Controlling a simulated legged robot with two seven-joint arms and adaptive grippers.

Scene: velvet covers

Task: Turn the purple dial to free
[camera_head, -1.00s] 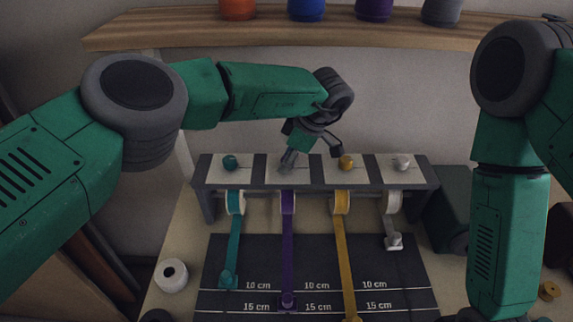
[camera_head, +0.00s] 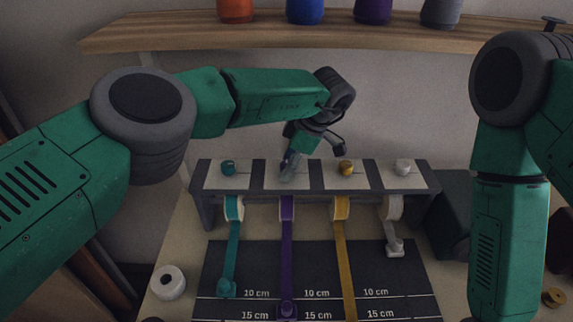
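A dark bench rack (camera_head: 318,191) carries a row of pale panels with dials. The teal dial (camera_head: 228,168), yellow dial (camera_head: 346,167) and white dial (camera_head: 402,167) show. My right gripper is out of frame.
The teal ribbon (camera_head: 234,255), yellow ribbon (camera_head: 345,270) and short white ribbon (camera_head: 391,235) lie beside it on the dark measuring mat (camera_head: 410,270). A wooden shelf (camera_head: 330,34) with coloured spools runs above the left arm. A white roll (camera_head: 168,281) stands at left.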

